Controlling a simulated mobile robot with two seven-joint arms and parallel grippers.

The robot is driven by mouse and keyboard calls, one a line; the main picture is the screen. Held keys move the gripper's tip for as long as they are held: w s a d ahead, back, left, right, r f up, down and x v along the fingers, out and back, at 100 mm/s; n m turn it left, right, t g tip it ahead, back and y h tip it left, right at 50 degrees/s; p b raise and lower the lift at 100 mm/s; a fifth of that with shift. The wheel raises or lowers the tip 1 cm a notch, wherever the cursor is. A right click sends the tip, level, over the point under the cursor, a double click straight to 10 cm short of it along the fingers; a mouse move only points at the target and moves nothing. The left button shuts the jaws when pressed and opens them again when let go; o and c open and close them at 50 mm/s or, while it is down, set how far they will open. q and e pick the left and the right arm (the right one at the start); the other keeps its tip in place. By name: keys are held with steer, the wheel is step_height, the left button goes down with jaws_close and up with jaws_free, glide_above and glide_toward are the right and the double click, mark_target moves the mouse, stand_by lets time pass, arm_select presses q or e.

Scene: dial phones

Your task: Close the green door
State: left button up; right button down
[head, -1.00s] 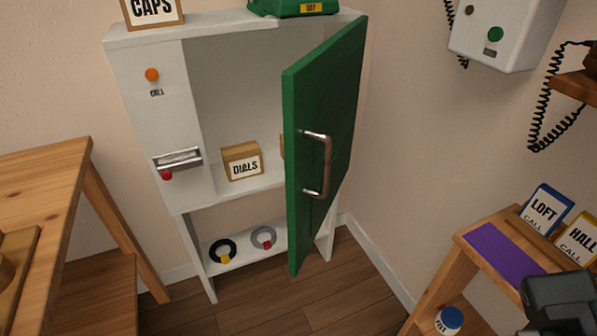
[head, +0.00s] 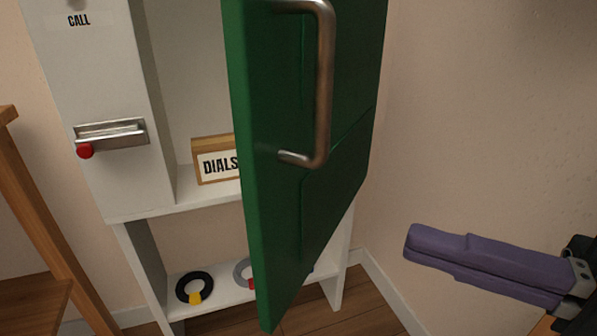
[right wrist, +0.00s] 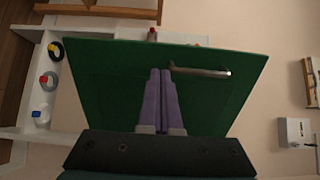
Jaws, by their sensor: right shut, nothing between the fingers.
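The green door (head: 275,200) stands wide open on the white cabinet (head: 110,180), its edge swung out toward me. A metal bar handle (head: 322,90) is on its outer face. My right gripper (head: 410,242) has purple fingers, pressed together and empty, to the right of the door and below the handle in the head view. In the right wrist view the door (right wrist: 215,95) fills the middle, with the fingers (right wrist: 160,72) in front of it and the handle (right wrist: 200,72) just right of their tips. I cannot see contact. My left gripper is not in view.
Inside the cabinet is a box labelled DIALS (head: 216,162). A black ring (head: 194,288) and a grey ring (head: 243,272) lie on its lower shelf. A wooden table (head: 45,215) stands at the left. The right wall (head: 460,130) bounds the space beside the door.

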glide_toward(266, 193)
steer(key=x, duration=0.5)
steer(key=shift+a, duration=0.25)
steer(key=shift+w+a, duration=0.45)
steer(key=shift+a, duration=0.15)
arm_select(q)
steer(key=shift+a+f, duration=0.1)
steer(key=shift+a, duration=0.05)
